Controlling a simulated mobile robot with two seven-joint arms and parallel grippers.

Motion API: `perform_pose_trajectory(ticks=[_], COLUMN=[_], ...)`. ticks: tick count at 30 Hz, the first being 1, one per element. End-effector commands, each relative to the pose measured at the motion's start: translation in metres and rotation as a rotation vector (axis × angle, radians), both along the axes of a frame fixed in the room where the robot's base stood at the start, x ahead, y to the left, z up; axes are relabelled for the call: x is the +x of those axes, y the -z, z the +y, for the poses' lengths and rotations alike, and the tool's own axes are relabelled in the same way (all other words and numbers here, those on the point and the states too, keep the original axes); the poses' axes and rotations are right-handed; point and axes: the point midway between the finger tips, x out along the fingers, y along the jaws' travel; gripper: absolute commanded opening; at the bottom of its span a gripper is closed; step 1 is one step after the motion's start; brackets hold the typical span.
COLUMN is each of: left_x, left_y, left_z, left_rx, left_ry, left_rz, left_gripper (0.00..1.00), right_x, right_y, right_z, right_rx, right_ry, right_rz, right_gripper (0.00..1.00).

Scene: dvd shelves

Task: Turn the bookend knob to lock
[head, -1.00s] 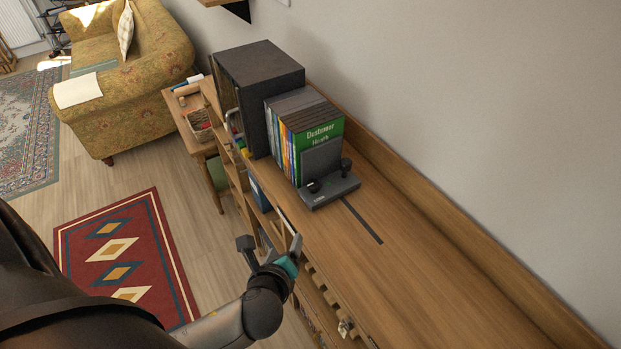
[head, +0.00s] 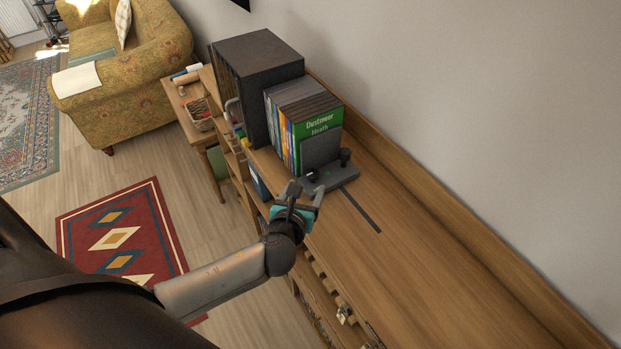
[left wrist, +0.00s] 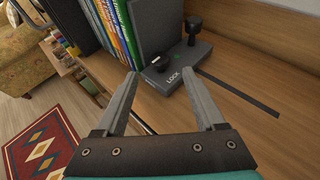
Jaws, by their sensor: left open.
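The bookend (head: 327,178) is dark grey, with a flat base and an upright plate against a row of DVD cases (head: 300,122) on the wooden shelf top. In the left wrist view its base (left wrist: 178,78) shows the word LOCK and a small green mark. A low black knob (left wrist: 161,63) sits on the front left part of the base. A taller black post with a round top (left wrist: 193,27) stands at the back; it also shows in the head view (head: 345,157). My left gripper (head: 305,188) is open and empty, in front of the base, apart from the knob in the left wrist view.
A dark box (head: 262,75) stands behind the DVD cases. A dark strip (head: 361,211) runs along the shelf top (head: 420,260) from the bookend. The shelf top to the right is clear, with a raised back edge along the wall.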

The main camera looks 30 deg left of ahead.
Motion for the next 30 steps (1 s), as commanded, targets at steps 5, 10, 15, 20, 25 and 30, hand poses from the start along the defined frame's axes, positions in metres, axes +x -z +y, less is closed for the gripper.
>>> perform_pose_trajectory(ticks=[5,10,15,20,25,30], left_x=[0.028,0.045,0.053,0.054,0.054,0.054], left_y=[0.012,0.020,0.023,0.023,0.023,0.023], left_z=[0.007,0.012,0.014,0.014,0.014,0.014], left_rx=[-0.001,-0.001,-0.001,-0.002,-0.002,-0.002], left_ry=[-0.002,-0.002,0.000,-0.001,-0.001,-0.001], left_rz=[-0.001,0.000,0.000,0.000,0.000,0.001], left_gripper=[0.71,0.71,0.71,0.71,0.69,0.50], right_x=[0.000,0.000,0.000,0.000,0.000,0.000], right_y=[0.005,0.009,0.010,0.010,0.010,0.010], right_z=[0.000,0.000,0.000,0.001,0.001,0.001], right_rx=[0.000,0.000,0.001,0.001,0.000,0.001], right_ry=[0.000,-0.001,-0.001,-0.002,-0.003,-0.003], right_rz=[0.000,0.000,0.000,0.000,0.001,0.001], right_gripper=[0.00,0.00,0.00,0.00,0.00,0.00])
